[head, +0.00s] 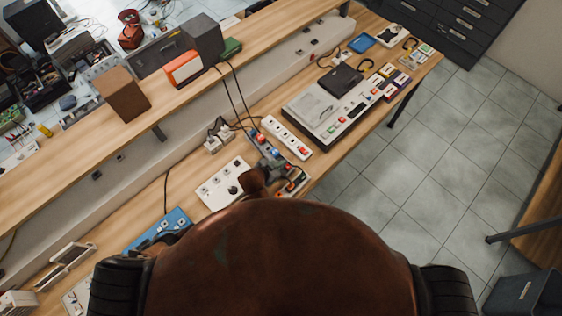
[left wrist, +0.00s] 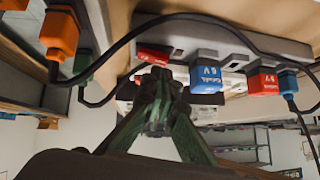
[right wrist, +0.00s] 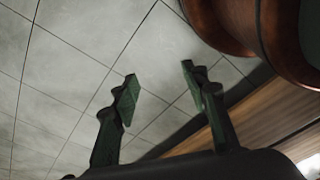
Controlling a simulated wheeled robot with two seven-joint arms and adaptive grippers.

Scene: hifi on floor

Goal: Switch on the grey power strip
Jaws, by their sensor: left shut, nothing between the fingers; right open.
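The grey power strip (head: 256,135) lies on the workbench, with blue and red plugs in it, partly covered by my left gripper. In the left wrist view the strip (left wrist: 180,38) crosses the upper part, with red and blue plugs and a black cable across it. My left gripper (left wrist: 158,112) is shut and empty, its fingertips in front of the strip near a red plug; I cannot tell whether they touch. In the head view, the left gripper (head: 268,168) is over the strip's near part. I cannot make out its switch. My right gripper (right wrist: 160,85) is open and empty above floor tiles.
A white power strip (head: 286,137) lies just right of the grey one. A white panel with knobs (head: 224,183) is to the left, and a console (head: 325,108) to the right. Black cables hang from the shelf (head: 180,92) to the plugs.

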